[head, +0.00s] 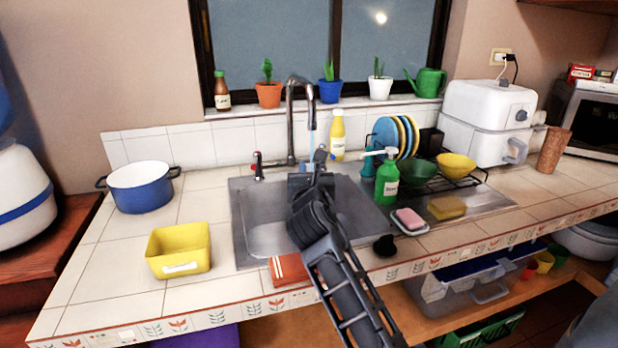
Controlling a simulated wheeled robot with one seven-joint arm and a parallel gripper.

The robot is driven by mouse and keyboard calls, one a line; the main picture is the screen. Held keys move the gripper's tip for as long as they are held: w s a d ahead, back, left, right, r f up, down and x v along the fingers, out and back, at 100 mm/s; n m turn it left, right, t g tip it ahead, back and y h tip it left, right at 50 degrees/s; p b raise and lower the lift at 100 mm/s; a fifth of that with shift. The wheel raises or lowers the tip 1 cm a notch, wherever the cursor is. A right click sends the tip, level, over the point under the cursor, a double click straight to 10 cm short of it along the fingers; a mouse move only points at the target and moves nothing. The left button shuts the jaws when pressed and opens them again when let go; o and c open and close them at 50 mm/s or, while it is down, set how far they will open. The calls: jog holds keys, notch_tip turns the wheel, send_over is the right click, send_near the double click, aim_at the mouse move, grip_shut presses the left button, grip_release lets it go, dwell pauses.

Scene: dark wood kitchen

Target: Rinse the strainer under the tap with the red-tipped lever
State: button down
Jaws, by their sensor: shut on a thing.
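The tap (290,120) stands behind the sink, its spout arching forward. A thin pale-blue stream (311,122) runs down from the spout. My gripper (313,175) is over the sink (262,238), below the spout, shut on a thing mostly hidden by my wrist. It looks like the strainer, but its shape is not clear. The stream comes down towards it; I cannot tell where it lands.
A yellow tub (178,250) and blue pot (141,187) stand left of the sink. A green soap bottle (387,180), a sponge dish (411,222) and a dish rack (462,181) are right. A black round item (384,246) lies by the sink's front right. The left counter has free room.

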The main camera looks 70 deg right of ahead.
jog(key=f+x, duration=0.1)
jog(key=x, duration=0.6)
jog(key=shift+s+d+f, duration=0.15)
jog(key=shift+d+f, duration=0.05)
jog(key=shift+d, duration=0.15)
dwell(0.4)
jog(key=shift+s+d+p, duration=0.2)
jog(key=shift+s+p, duration=0.35)
jog(key=shift+p, duration=0.05)
jog(key=shift+w, duration=0.1)
jog(key=shift+w+a, duration=0.2)
jog(key=shift+w, duration=0.25)
jog(key=shift+a, duration=0.15)
jog(key=shift+w+p+v, duration=0.15)
jog(key=shift+p+v, duration=0.3)
jog(key=shift+v, duration=1.5)
jog(key=shift+w+p+v, duration=0.1)
jog(key=shift+p+v, duration=0.3)
jog(key=shift+v, duration=1.5)
jog(key=shift+a, duration=0.15)
